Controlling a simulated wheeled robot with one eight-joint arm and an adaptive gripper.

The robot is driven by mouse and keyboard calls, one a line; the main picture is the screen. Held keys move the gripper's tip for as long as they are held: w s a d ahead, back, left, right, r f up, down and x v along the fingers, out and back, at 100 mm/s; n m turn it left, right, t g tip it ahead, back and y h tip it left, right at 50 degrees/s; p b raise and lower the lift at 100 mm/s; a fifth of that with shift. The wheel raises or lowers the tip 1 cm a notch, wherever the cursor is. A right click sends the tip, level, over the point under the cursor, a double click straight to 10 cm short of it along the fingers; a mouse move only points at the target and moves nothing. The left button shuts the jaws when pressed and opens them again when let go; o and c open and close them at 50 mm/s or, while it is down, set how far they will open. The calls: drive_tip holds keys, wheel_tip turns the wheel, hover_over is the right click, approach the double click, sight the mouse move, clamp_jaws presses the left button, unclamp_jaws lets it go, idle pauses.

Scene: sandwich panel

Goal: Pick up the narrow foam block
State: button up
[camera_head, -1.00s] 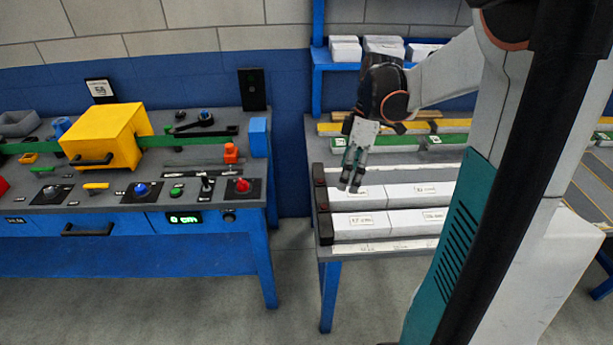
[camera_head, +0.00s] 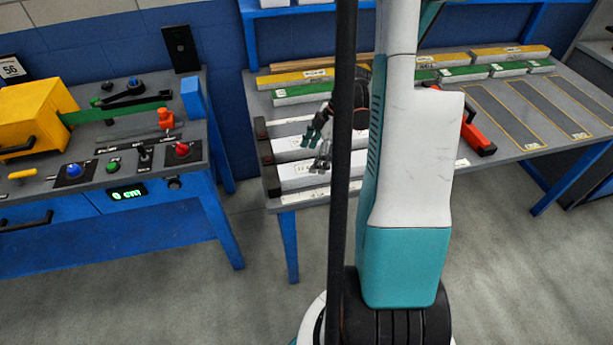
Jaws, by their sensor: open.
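Long white foam blocks lie in rows on the grey table, a front one (camera_head: 292,184) and one behind it (camera_head: 287,156). Green-faced blocks (camera_head: 295,93) and yellow-topped blocks (camera_head: 293,78) lie farther back. Their labels are too small to read, so I cannot tell which is the narrow one. My gripper (camera_head: 318,152) is open and empty, with its fingers above the left part of the white rows. I cannot tell whether it touches a block. My arm and column hide the middle of the rows.
A red tool (camera_head: 476,134) lies on the table right of my arm. Dark outlined strips (camera_head: 550,105) fill the bare right side. A blue workbench (camera_head: 110,215) with a yellow box (camera_head: 32,118) and knobs stands at left, with a floor gap between.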

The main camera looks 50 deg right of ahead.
sight(307, 168)
drive_tip(key=shift+b+x, duration=1.4)
drive_tip(key=shift+x, duration=1.7)
drive_tip(key=shift+d, duration=0.1)
drive_tip(key=c, duration=1.2)
